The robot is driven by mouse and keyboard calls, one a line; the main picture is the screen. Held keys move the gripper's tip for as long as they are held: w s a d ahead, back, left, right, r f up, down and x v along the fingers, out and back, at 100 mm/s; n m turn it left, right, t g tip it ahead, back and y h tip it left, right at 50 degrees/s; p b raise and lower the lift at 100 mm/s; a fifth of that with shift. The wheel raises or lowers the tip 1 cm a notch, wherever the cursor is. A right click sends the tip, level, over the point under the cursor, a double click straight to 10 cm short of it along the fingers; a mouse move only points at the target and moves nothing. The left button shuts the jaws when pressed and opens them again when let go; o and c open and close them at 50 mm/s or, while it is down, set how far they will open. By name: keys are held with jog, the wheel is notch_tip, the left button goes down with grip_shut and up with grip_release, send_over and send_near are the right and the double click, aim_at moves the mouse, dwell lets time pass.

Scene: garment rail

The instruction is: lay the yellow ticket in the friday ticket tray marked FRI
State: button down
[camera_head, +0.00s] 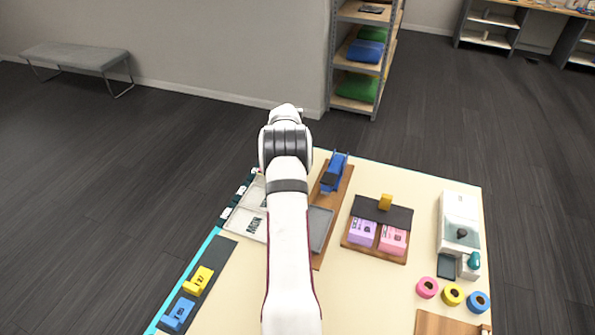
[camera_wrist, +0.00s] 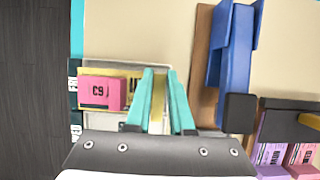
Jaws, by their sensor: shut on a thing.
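In the wrist view my gripper (camera_wrist: 160,74) is shut, with a yellow piece, the yellow ticket (camera_wrist: 157,112), between its teal fingers. It is over the right part of the farthest tray (camera_wrist: 104,63), whose small side tag seems to read FRI. A pink ticket (camera_wrist: 100,92) marked C9 lies in that tray. A yellow surface with dark letters shows around it; I cannot tell if this is tray floor or ticket. Whether the held ticket touches the tray is hidden. In the head view my arm hides the fingers and most of that tray.
A MON tray (camera_head: 247,223) stands nearest in the tray row. A blue device (camera_head: 334,173) on a wooden board is right of the trays. Another yellow ticket (camera_head: 199,281) and a blue one (camera_head: 178,314) lie on a dark strip. A holder has purple (camera_head: 362,231) and pink (camera_head: 393,241) pieces.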

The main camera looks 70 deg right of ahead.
notch_tip(320, 180, down, 4)
jog(key=shift+r, duration=0.2)
jog(key=c, duration=0.8)
grip_release()
jog(key=shift+f, duration=0.1)
